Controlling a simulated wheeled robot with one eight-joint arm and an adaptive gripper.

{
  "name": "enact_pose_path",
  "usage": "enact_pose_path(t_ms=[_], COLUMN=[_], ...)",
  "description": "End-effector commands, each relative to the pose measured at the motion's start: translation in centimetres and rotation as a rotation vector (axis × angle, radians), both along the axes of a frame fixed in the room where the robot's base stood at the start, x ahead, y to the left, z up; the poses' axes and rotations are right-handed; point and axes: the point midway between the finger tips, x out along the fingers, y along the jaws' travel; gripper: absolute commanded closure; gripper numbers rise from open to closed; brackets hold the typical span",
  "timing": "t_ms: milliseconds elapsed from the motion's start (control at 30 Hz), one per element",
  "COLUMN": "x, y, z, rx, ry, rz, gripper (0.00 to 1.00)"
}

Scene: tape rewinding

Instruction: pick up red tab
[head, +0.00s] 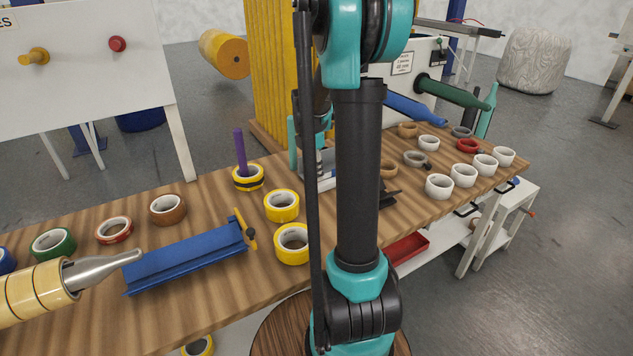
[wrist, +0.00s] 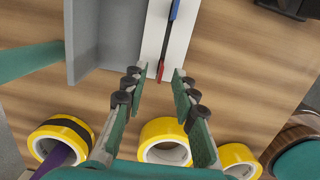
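The red tab (wrist: 160,70) is a small red tip at the end of a thin strip. The strip's blue length (wrist: 173,12) runs up over a white plate (wrist: 181,38) in the wrist view. Nothing is between the fingers in a grip, and I cannot tell the height gap to the tab. In the head view my arm hides the gripper and the red tab.
A grey upright wall (wrist: 88,45) stands left of the plate. Yellow tape rolls (wrist: 165,140) lie below the fingers. In the head view, a blue trough (head: 185,262) and several tape rolls (head: 282,205) share the wooden table (head: 215,305).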

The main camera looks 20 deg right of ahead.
Motion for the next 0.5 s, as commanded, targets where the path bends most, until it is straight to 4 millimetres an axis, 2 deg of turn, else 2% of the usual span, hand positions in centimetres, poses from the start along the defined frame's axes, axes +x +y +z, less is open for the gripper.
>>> enact_pose_path(t_ms=[133, 400, 500], x=[0.04, 0.00, 0.00], y=[-0.19, -0.21, -0.21], z=[-1.38, -1.59, -1.58], rx=[0.000, 0.000, 0.000], ry=[0.000, 0.000, 0.000], rz=[-0.001, 0.000, 0.000], gripper=[0.72, 0.72, 0.85])
